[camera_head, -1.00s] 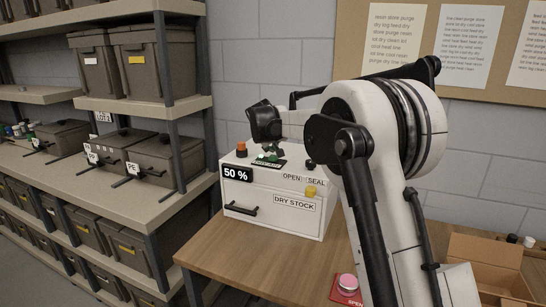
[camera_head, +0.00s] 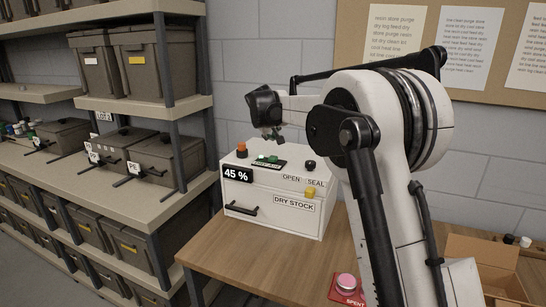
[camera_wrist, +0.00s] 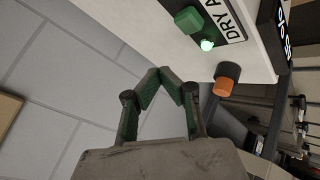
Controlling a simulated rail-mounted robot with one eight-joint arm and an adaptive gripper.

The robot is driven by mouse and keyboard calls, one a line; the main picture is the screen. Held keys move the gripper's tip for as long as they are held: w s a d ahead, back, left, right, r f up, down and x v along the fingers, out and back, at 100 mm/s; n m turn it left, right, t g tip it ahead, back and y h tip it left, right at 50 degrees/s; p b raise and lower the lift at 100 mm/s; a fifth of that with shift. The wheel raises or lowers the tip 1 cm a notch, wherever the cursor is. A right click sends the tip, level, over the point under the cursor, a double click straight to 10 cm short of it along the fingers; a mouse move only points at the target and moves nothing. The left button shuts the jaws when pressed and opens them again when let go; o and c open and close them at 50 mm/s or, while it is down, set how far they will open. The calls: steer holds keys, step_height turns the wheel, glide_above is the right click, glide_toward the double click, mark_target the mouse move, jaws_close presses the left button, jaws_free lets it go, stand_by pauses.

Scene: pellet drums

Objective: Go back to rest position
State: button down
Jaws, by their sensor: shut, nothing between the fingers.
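My gripper (camera_head: 273,135) is shut and empty, above the back of the white dry stock box (camera_head: 262,205) in the head view. It is apart from the box. In the wrist view my gripper (camera_wrist: 160,75) shows its fingertips together, with the wall behind. The box top carries a green button (camera_head: 273,158) beside a lit green lamp, seen also in the wrist view as a green button (camera_wrist: 189,20) and a glowing lamp (camera_wrist: 207,45). An orange-topped knob (camera_head: 241,150) stands at the box's left end. The display (camera_head: 237,174) reads 45 %.
The box stands on a wooden table (camera_head: 270,260). An open cardboard box (camera_head: 485,262) is at right. Shelves with grey bins (camera_head: 150,62) stand at left. A notice board hangs behind.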

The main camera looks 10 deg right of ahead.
stand_by(0.4)
steer(key=s+d+m+y+b, duration=0.2)
steer(key=s+b, duration=0.3)
steer(key=s, duration=2.7)
steer(key=s+f+b, duration=0.1)
steer(key=s+f, duration=0.5)
steer(key=s, duration=0.3)
steer(key=s+a+f+m+y+b, duration=0.1)
steer(key=s+f+b, duration=0.1)
steer(key=s+f, duration=0.4)
steer(key=s+f+m+g+b, duration=0.1)
steer(key=s+f, duration=0.4)
steer(key=s, duration=0.6)
steer(key=shift+s+a+f+y+b, duration=0.3)
steer(key=shift+s+a+f+b, duration=0.05)
steer(key=shift+s+a+f, duration=0.05)
